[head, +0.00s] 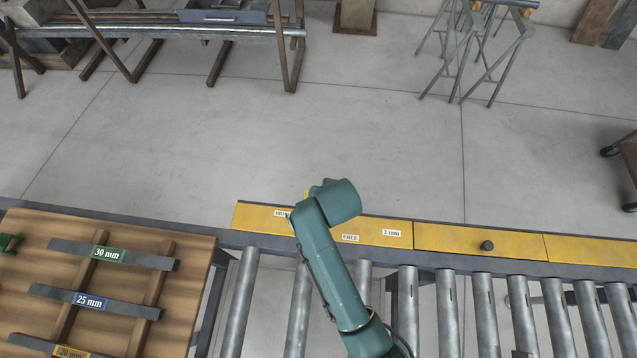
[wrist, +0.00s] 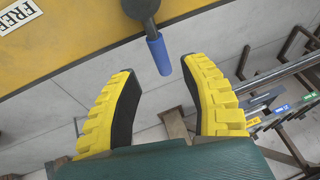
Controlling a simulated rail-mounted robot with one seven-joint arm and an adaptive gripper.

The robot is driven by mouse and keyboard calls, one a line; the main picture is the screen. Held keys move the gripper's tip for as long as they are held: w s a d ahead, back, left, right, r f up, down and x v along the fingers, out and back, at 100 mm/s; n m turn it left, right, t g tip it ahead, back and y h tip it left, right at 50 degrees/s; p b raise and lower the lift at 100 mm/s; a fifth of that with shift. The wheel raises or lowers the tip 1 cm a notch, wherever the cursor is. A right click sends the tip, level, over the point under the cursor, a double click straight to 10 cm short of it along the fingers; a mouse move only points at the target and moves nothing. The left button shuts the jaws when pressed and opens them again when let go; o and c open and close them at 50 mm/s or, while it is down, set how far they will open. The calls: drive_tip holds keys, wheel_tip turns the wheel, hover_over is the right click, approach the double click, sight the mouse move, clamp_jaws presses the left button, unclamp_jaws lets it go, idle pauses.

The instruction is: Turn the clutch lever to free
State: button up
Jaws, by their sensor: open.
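The clutch lever, a dark grey arm with a blue grip (wrist: 158,53), shows at the top of the wrist view. It points down in the picture from its round dark end. My gripper (wrist: 160,66) is open, with yellow, black-lined fingers either side of the grip's lower end. In the head view the lever is hidden behind my arm, and another label (head: 281,213) is partly covered.
The yellow panel (head: 440,238) runs along the roller conveyor (head: 445,300), with a 3 mm label and a dark knob (head: 487,245). A wooden board (head: 190,245) with size-marked bars lies at left. Racks and trestles stand beyond open floor.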

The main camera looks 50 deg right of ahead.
drive_tip(key=x, duration=0.4)
drive_tip(key=shift+w, duration=0.1)
clamp_jaws()
drive_tip(key=shift+a+f, duration=0.1)
